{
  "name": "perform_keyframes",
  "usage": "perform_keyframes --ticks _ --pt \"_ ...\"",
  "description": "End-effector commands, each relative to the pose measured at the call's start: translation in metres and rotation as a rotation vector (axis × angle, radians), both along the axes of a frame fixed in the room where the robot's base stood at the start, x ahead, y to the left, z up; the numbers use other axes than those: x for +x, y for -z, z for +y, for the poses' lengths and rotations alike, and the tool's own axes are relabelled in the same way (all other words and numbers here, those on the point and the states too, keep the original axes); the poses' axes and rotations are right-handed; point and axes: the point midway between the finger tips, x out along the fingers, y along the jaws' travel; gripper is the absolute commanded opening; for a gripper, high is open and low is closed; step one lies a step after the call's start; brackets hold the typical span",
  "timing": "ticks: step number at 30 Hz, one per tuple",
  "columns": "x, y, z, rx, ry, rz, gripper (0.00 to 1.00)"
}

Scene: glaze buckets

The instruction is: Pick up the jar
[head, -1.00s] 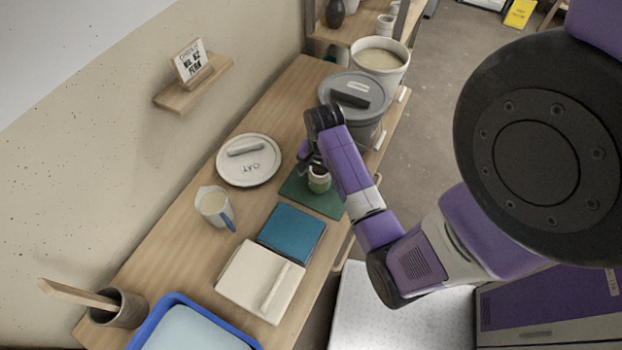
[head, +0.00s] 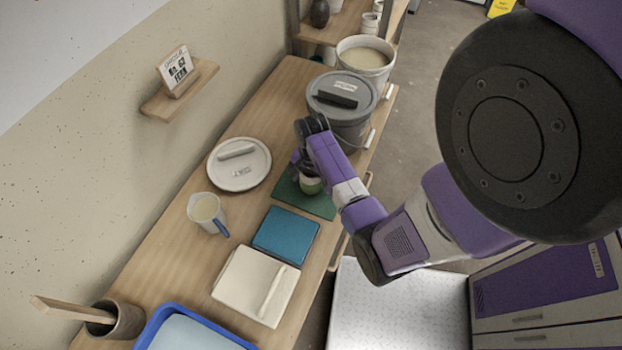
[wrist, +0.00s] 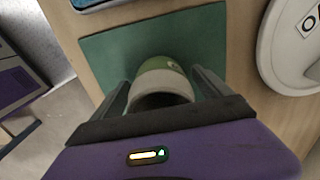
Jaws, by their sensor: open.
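The jar (wrist: 163,79) is small, cream and green, and stands on a dark green mat (wrist: 100,50). In the head view the jar (head: 311,186) shows only in part below my gripper, on the green mat (head: 322,207). My gripper (wrist: 163,88) is open, with one finger on each side of the jar. Whether the fingers touch it cannot be told. In the head view my gripper (head: 306,170) is mostly hidden behind my arm.
A lidded grey bucket (head: 349,126) stands just beyond my arm, with an open bucket (head: 366,56) behind it. A white lid (head: 240,182), a measuring jug (head: 207,212) and a blue tile (head: 286,236) lie around the mat. The wooden table (head: 165,255) is clear along the left.

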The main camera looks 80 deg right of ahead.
Motion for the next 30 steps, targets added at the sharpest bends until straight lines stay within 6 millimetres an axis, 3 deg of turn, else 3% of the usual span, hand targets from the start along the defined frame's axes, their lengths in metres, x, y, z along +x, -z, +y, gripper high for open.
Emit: perform_keyframes --ticks 8,18,21,30 --pt "0.0004 0.0023 -0.0005 -0.002 0.000 -0.001 0.86" --pt "0.0003 0.0021 -0.0005 -0.001 0.000 -0.001 0.20" --pt "0.0006 0.0015 -0.0009 -0.002 0.000 -0.001 0.05" --pt "0.0007 -0.0013 -0.0009 -0.002 0.000 -0.001 0.05"
